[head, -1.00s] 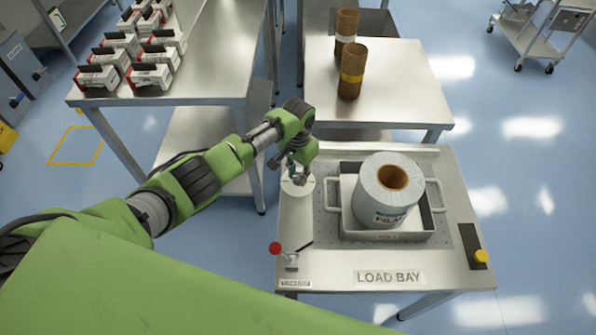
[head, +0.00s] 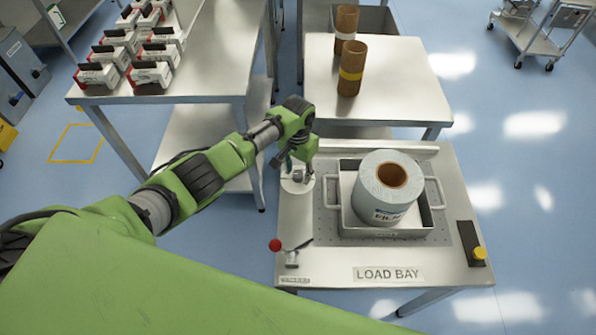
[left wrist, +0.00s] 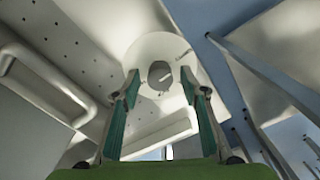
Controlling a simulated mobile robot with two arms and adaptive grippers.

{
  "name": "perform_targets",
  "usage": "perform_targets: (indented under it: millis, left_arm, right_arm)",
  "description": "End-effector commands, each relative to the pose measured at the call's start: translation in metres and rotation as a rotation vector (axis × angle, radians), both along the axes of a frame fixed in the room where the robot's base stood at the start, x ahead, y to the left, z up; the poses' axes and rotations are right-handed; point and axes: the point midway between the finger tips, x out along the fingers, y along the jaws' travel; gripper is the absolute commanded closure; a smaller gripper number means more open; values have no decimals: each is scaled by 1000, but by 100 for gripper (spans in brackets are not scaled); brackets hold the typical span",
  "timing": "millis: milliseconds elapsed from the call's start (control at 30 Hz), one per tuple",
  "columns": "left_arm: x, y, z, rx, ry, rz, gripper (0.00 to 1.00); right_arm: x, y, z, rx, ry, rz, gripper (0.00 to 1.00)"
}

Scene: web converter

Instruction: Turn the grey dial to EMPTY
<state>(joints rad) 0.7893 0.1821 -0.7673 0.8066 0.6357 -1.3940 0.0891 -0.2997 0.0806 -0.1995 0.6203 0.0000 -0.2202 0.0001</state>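The grey dial (left wrist: 160,74) shows in the left wrist view as a small round knob at the centre of a pale disc (left wrist: 163,48). In the head view the disc (head: 297,188) lies on the left side of the load bay table, partly covered by my gripper. My left gripper (head: 298,170) is over the disc. In the left wrist view its two green fingers (left wrist: 160,84) are apart, one on each side of the dial in the picture. I cannot tell whether they touch it. The dial's markings are not readable. My right gripper is not in view.
A grey tray (head: 435,195) holding a large film roll (head: 388,190) stands right of the disc. A red-knobbed lever (head: 275,245) is at the table's front left, and a yellow button (head: 480,252) at the right. Another table (head: 400,90) with two brown tubes stands behind.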

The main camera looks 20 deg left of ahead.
Motion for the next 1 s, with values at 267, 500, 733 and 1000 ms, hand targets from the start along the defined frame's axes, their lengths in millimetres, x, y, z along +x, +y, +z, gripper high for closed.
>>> perform_targets:
  millis: [267,500,733,1000]
  left_arm:
    - [0,1,8,0,0,0,60]
    - [1,0,49,0,-4,-1,60]
    - [0,0,96,0,-2,0,60]
    - [0,0,119,0,-1,0,60]
  right_arm:
    - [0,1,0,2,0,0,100]
    - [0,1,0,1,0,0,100]
    - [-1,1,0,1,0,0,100]
    - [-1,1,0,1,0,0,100]
